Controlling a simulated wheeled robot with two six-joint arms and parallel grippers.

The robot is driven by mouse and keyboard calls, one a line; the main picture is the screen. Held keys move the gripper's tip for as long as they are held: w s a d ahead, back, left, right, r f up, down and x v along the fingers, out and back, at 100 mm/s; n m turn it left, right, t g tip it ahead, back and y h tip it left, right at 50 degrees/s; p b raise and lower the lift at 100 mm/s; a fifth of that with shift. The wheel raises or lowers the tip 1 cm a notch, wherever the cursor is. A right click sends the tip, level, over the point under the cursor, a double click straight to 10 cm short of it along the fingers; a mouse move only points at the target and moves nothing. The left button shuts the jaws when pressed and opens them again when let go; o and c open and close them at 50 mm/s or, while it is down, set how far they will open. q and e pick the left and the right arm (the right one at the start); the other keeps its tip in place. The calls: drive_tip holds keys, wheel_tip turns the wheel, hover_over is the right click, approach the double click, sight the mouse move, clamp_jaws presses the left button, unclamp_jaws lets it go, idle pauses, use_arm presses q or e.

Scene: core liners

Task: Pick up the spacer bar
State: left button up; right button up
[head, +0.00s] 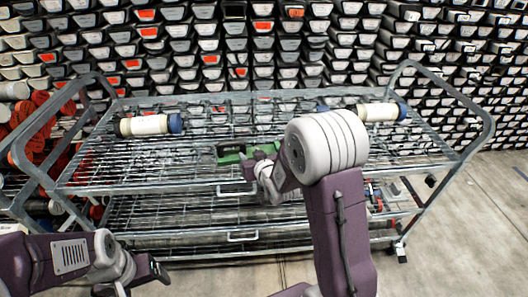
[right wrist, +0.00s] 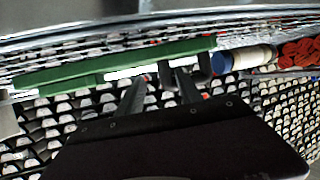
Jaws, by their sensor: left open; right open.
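A green bar (head: 232,156), which looks like the spacer bar, lies on the upper wire shelf of the trolley, partly hidden behind my right gripper. In the right wrist view the long green bar (right wrist: 100,70) runs across the picture, just beyond the fingertips. My right gripper (head: 256,168) is open at the bar. Its two fingers (right wrist: 162,82) stand apart in the right wrist view; I cannot tell whether they touch the bar. My left gripper (head: 155,272) is open and empty, low at the left, in front of the trolley.
A white tube with blue cap (head: 145,125) lies at the shelf's left and another (head: 380,112) at its back right. The metal trolley (head: 455,160) has raised end handles. Stacked trays (head: 210,60) fill the wall behind. Bare floor (head: 480,220) lies to the right.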

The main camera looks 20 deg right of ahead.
sight(244, 150)
drive_tip(key=x, duration=0.4)
drive_tip(key=shift+w+a, duration=0.35)
drive_tip(key=shift+a, duration=0.05)
drive_tip(key=shift+s, duration=0.1)
drive_tip(key=shift+r, duration=0.1)
clamp_jaws()
idle(0.8)
